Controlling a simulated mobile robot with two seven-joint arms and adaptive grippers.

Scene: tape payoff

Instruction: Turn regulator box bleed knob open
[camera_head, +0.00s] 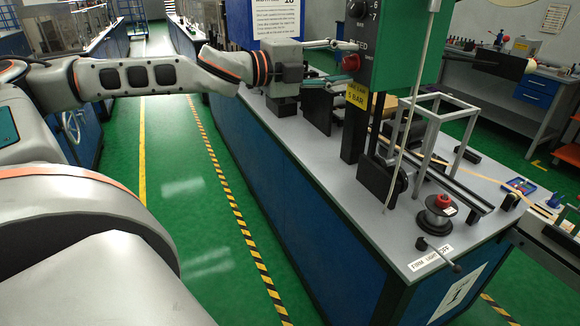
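The green regulator box (400,40) hangs at the top centre, over the workbench. A black dial (357,9) with numbers is higher on the same box. My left gripper (342,61) reaches in from the left with its fingers apart, one above and one below the red knob's level. The fingertips are close to the knob; whether they touch it I cannot tell. The knob's turn position cannot be read. My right gripper is not in view.
The blue workbench has a grey top (330,160). A dark post (354,125), a pale thin rod (412,110) and a grey frame (433,121) stand near the box. A spool with a red top (442,202) is at the front. Open green floor (180,200) lies left of the bench.

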